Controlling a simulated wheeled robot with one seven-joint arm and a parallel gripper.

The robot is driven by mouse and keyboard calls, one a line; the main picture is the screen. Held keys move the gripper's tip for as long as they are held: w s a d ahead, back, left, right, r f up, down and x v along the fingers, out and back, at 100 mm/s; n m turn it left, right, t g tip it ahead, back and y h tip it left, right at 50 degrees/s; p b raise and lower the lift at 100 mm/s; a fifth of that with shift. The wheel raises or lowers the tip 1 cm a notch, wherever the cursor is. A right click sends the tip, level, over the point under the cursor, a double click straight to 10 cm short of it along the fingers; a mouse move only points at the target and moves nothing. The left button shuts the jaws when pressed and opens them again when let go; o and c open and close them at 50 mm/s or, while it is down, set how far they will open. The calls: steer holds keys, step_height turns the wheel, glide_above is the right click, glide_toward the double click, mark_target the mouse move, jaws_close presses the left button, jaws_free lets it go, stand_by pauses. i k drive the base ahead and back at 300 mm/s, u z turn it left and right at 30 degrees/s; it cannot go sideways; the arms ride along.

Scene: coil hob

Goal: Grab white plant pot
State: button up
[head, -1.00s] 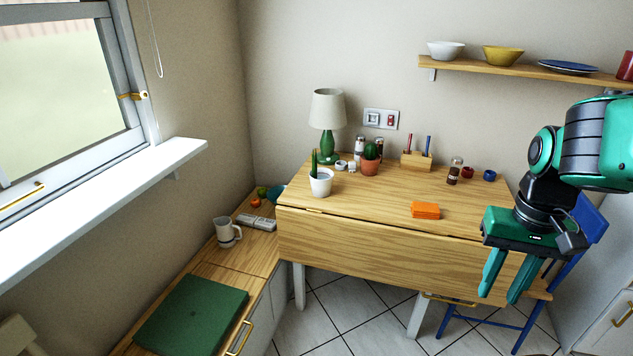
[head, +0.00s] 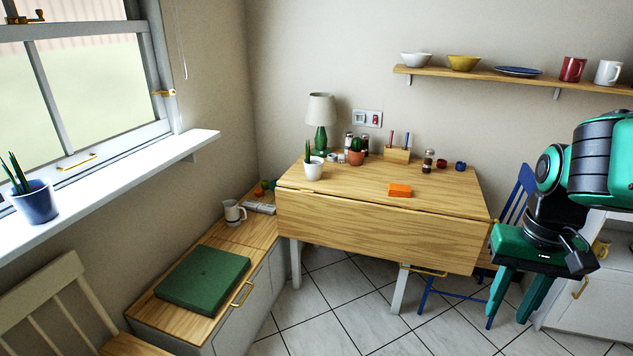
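The white plant pot (head: 313,171) holds a spiky green plant and stands upright near the left front edge of the wooden drop-leaf table (head: 385,228). My gripper (head: 508,308) hangs at the right of the view with its two green fingers pointing down and spread apart. It is open and empty, well to the right of the pot and in front of the table. Nothing hides the pot.
A green lamp (head: 321,122), a terracotta cactus pot (head: 356,157) and small jars stand behind the pot. An orange block (head: 399,190) lies at mid-table. A blue chair (head: 520,215) is at the table's right. Tiled floor (head: 340,310) is clear in front.

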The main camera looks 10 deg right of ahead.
mark_target(314, 159)
steer(key=u, duration=0.05)
steer(key=k, duration=0.25)
steer(key=z, duration=0.55)
steer(key=i, duration=1.15)
steer(key=u, duration=0.55)
steer(key=i, duration=1.1)
steer(key=u, duration=0.15)
